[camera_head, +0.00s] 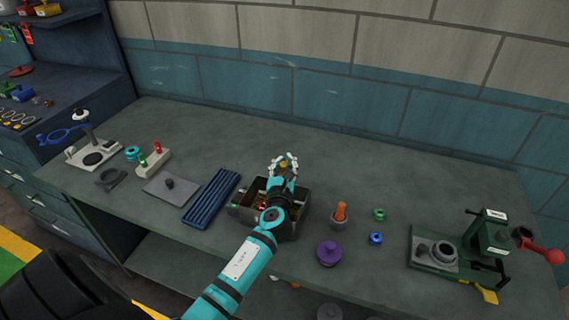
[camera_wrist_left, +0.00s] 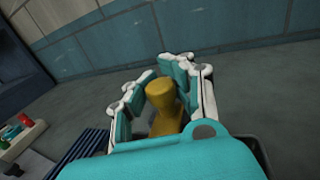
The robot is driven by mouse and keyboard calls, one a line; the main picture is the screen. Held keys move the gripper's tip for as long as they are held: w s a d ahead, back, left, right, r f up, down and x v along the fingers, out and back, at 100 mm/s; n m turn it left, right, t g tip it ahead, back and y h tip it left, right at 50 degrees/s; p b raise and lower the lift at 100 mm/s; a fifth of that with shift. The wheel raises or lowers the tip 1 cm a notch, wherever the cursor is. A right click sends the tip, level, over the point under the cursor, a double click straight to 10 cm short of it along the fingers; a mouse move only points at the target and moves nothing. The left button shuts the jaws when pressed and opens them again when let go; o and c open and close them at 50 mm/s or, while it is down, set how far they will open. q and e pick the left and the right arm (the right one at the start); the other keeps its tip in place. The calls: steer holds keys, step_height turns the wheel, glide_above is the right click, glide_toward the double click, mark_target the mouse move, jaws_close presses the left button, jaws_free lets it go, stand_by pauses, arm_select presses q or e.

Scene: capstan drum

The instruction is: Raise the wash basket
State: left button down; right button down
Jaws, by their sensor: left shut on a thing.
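My left gripper (camera_head: 285,164) reaches over an open dark grey box (camera_head: 301,214) on the bench. In the left wrist view its white and teal fingers (camera_wrist_left: 160,92) are closed around a yellow, waisted knob (camera_wrist_left: 160,95). Whether the knob belongs to the wash basket I cannot tell. My arm covers much of the box, and the basket cannot be made out clearly. Small red pieces (camera_head: 262,206) show inside the box at its left. Whether the knob's lower end touches anything is hidden. My right gripper is not in view.
A blue ribbed tray (camera_head: 212,198) lies close to the box's left. An orange-handled tool (camera_head: 340,215), a purple knobbed piece (camera_head: 329,254), a green ring (camera_head: 379,214) and a blue ring (camera_head: 375,239) stand to its right. A green press (camera_head: 487,240) stands far right. The bench behind is clear.

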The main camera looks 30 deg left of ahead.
arm_select(q)
step_height(320, 180, up, 6)
steer(key=p, duration=0.6)
steer(key=shift+d+f, duration=0.1)
steer(key=shift+f, duration=0.1)
steer(key=c, duration=1.8)
jaws_free()
steer(key=o, duration=0.7)
steer(key=shift+s+d+r, duration=0.15)
steer(key=shift+s+r, duration=0.2)
steer(key=shift+s, duration=0.1)
steer(key=shift+o, duration=0.2)
steer(key=shift+w+f, duration=0.2)
steer(key=v, duration=1.2)
